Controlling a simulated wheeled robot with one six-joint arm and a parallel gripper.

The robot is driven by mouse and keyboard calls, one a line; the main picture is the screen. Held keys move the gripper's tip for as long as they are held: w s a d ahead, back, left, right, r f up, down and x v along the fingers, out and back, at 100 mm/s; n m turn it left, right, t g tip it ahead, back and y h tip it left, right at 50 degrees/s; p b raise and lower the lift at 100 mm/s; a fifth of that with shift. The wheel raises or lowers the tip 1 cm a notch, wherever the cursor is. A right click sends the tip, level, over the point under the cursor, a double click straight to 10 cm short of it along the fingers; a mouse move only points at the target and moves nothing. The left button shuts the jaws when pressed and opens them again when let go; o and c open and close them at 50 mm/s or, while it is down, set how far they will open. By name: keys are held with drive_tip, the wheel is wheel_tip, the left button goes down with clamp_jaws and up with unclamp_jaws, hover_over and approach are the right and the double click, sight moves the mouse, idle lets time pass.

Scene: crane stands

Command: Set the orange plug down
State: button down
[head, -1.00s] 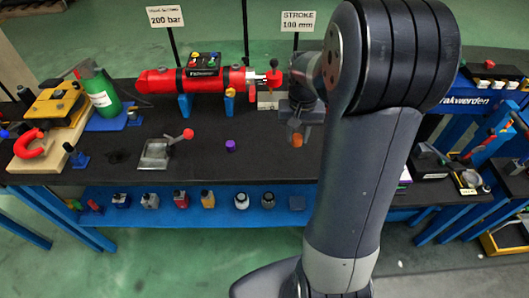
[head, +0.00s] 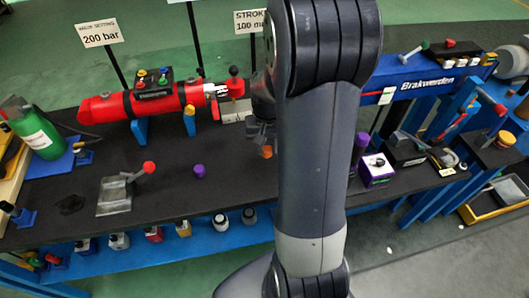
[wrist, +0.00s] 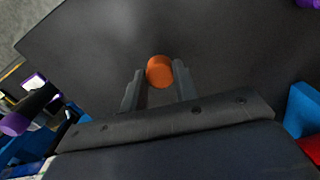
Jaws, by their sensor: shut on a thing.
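The orange plug (head: 266,152) is a short cylinder below my gripper (head: 262,132) in the head view, over the dark bench top (head: 232,183). In the wrist view the orange plug (wrist: 160,71) shows as a round end between the fingertips of my gripper (wrist: 159,76). My gripper is shut on it. I cannot tell whether the plug touches the bench. My own arm hides the bench to the right of it in the head view.
A purple plug (head: 200,171) stands on the bench to the left. A metal block with a red-knobbed lever (head: 118,193) is further left. A red cylinder (head: 155,102) lies along the back. A purple-and-white box (head: 376,170) is right of my arm. Bare bench surrounds the purple plug.

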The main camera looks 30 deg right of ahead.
sight(267, 148)
drive_tip(key=shift+f, duration=1.55)
drive_tip(key=shift+f, duration=0.2)
drive_tip(key=c, duration=1.1)
unclamp_jaws()
drive_tip(key=shift+r, duration=0.15)
wheel_tip(267, 148, up, 12)
drive_tip(key=shift+p, duration=0.3)
